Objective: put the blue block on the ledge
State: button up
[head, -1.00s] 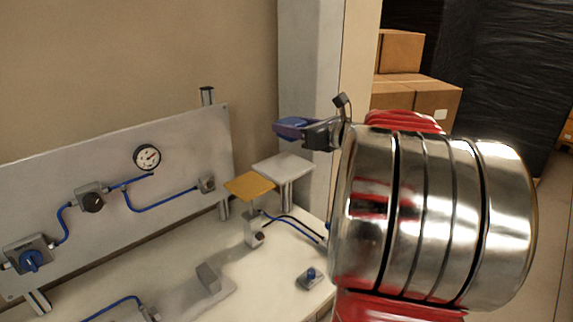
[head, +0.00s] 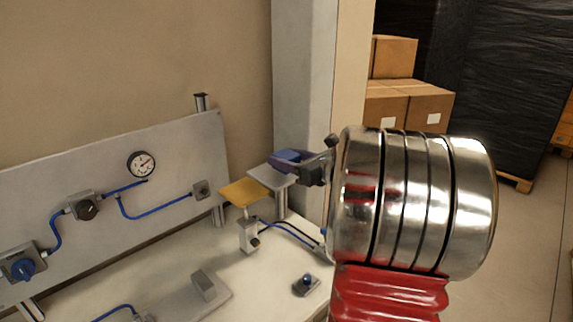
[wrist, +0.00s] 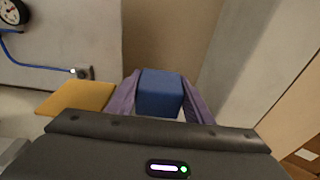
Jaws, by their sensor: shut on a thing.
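The blue block (wrist: 160,92) is held between the two purple fingers of my gripper (wrist: 162,100) in the wrist view. In the head view the blue block (head: 289,156) shows at the tip of my gripper (head: 292,161), over the pale grey ledge (head: 266,176) on a post. I cannot tell whether the block touches the ledge. My gripper's dark body hides part of the ledge in the wrist view.
A yellow plate (head: 246,192) on a post stands just left of the ledge. A grey panel (head: 110,180) with a gauge (head: 141,164) and blue hoses is at the left. A grey pillar (head: 303,90) rises behind the ledge. Cardboard boxes (head: 410,107) stand at the back right.

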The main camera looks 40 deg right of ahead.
jog(key=shift+f, duration=0.9)
jog(key=shift+f, duration=0.1)
jog(key=o, duration=1.3)
jog(key=s, duration=0.4)
jog(key=s+r, duration=0.1)
jog(key=s, duration=0.3)
jog(key=s+r, duration=0.1)
jog(key=s, duration=0.3)
jog(key=shift+d, duration=0.2)
